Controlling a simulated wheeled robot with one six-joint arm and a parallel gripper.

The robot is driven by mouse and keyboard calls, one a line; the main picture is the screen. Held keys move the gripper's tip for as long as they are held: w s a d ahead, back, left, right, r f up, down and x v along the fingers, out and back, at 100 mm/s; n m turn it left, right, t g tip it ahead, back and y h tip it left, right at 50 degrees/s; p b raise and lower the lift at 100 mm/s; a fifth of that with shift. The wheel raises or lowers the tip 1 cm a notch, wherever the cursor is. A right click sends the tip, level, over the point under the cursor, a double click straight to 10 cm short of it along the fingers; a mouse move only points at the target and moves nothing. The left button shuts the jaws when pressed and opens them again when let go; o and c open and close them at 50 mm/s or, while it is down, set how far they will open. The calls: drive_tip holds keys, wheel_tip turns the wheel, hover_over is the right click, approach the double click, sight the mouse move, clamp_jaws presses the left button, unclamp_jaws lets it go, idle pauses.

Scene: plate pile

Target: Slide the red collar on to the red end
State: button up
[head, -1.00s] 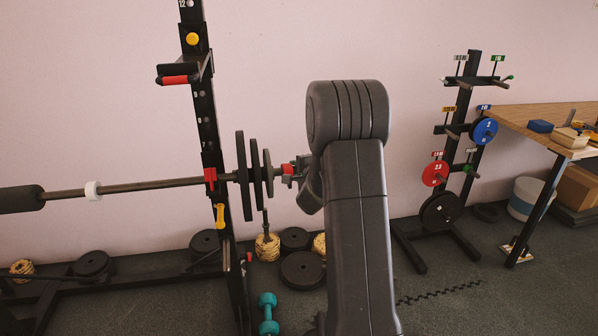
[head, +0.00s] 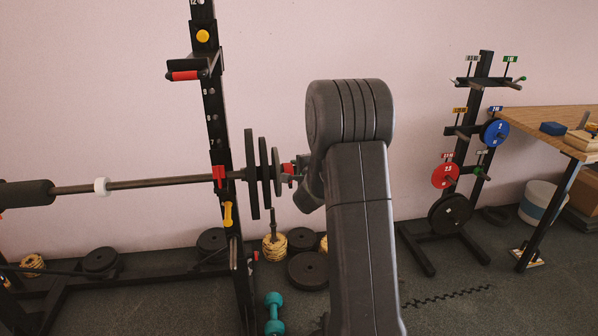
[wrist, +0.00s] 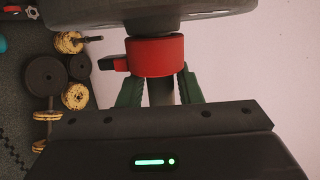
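The red collar (wrist: 156,57) is around the right end of the barbell's bar (wrist: 161,92), its small lever pointing left in the wrist view. It sits close against the outermost black plate (wrist: 150,22); I cannot tell if they touch. In the head view the red collar (head: 288,168) shows just right of several black plates (head: 252,174). My gripper (wrist: 158,77) has a dark green finger on each side of the bar, tips at the collar's sides, and appears closed on it. The finger contact is partly hidden. In the head view my arm hides most of the gripper.
A black rack upright (head: 216,130) with a red hook and yellow pin supports the bar. A white ring (head: 102,187) is on the bar further left. Dumbbells (head: 274,312) and loose plates lie below. A plate tree (head: 462,170) and wooden table (head: 545,122) stand right.

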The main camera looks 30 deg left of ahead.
drive_tip(key=shift+r+p, duration=0.1)
drive_tip(key=shift+p, duration=0.25)
drive_tip(key=shift+w+d+p, duration=0.2)
drive_tip(key=shift+p, duration=0.3)
drive_tip(key=shift+w+d+p, duration=0.3)
drive_tip(key=shift+d+p, duration=0.05)
drive_tip(key=shift+d, duration=0.15)
drive_tip(key=p+v, duration=0.3)
drive_tip(key=v, duration=0.7)
drive_tip(key=b+x, duration=0.3)
drive_tip(key=x, duration=0.7)
